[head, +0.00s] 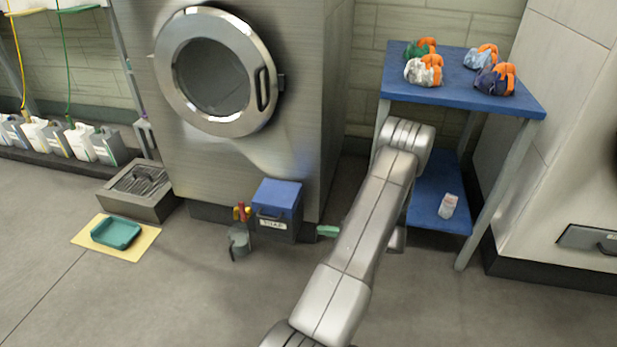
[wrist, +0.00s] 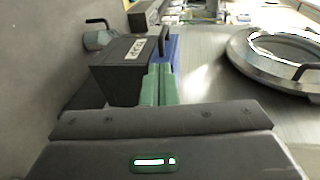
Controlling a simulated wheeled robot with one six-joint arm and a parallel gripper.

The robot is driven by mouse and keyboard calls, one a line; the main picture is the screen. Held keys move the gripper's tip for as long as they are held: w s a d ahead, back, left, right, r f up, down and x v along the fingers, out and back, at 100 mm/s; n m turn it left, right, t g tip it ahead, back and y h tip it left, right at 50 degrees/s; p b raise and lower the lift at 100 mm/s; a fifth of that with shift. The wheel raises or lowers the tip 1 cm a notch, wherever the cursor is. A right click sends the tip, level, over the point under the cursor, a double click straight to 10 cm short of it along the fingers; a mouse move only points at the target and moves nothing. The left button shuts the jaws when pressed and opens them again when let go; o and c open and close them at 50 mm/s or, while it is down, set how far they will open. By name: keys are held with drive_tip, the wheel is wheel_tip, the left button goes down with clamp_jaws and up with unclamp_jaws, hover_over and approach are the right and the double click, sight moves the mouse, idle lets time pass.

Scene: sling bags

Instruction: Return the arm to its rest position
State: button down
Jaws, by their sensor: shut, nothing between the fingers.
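My arm reaches up the middle of the head view and bends over in front of the blue table. My gripper (head: 328,231) shows there only as green fingertips pointing left, just right of the blue-lidded box (head: 277,213); the rest is behind the arm. In the wrist view the green fingers (wrist: 157,85) are pressed together, with nothing between them. The dark side of the box (wrist: 122,68) with its handle and label is beyond them to the left. I cannot tell the exact gap between fingertips and box.
The blue table (head: 455,92) at right bears several sling bags with orange parts (head: 495,79); a white bottle (head: 447,206) stands on its lower shelf. The washer door (head: 216,72) is closed.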

drive_tip(key=w+b+x, duration=0.1)
drive_tip(key=x, duration=1.2)
drive_tip(key=shift+w+a, duration=0.1)
